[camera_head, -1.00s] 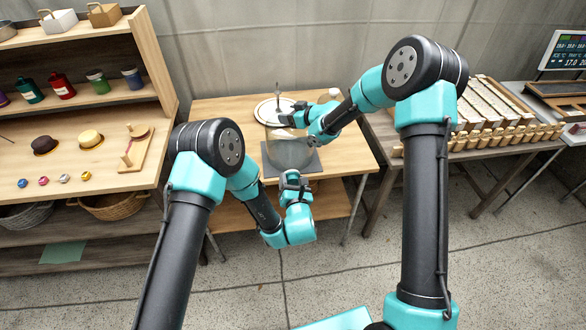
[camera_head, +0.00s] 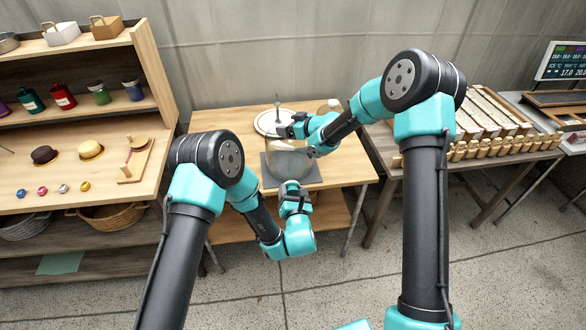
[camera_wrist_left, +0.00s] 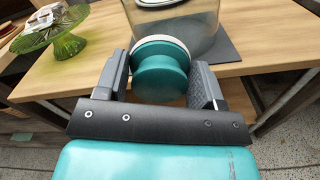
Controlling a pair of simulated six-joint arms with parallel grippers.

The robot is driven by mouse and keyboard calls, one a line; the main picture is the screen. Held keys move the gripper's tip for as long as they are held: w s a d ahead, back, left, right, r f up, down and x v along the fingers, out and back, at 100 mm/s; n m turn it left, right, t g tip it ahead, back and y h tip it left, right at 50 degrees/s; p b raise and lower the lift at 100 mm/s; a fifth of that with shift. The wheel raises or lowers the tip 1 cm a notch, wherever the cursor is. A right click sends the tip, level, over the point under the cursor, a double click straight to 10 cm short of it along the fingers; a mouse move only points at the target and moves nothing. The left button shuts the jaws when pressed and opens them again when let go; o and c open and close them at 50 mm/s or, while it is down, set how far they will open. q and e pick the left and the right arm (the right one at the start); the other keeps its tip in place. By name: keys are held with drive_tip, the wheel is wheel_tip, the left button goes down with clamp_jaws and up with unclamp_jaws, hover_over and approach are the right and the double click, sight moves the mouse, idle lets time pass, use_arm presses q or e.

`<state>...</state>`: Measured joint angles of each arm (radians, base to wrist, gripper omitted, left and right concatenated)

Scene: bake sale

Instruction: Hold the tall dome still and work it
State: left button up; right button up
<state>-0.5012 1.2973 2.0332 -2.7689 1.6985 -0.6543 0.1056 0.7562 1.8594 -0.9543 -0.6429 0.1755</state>
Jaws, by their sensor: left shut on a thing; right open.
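The tall clear dome (camera_head: 287,163) stands on a dark mat (camera_head: 312,184) on the small wooden table. In the left wrist view its glass wall (camera_wrist_left: 196,22) rises behind a round teal knob with a white collar (camera_wrist_left: 162,75). My left gripper (camera_head: 293,187) is at the front of the dome, shut on the teal knob, which lies between its fingers (camera_wrist_left: 160,82). My right gripper (camera_head: 283,131) is open above the dome's far upper side, near the white plate. Whether it touches the dome cannot be told.
A white round plate (camera_head: 265,122) with an upright rod stands behind the dome. A green glass stand (camera_wrist_left: 66,44) shows in the left wrist view. A shelf (camera_head: 100,125) of goods is at left, a table of small wooden pieces (camera_head: 490,143) at right. The table's right side is clear.

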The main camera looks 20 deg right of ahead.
drive_tip(key=v, duration=1.2)
use_arm(q)
drive_tip(key=shift+a, duration=0.1)
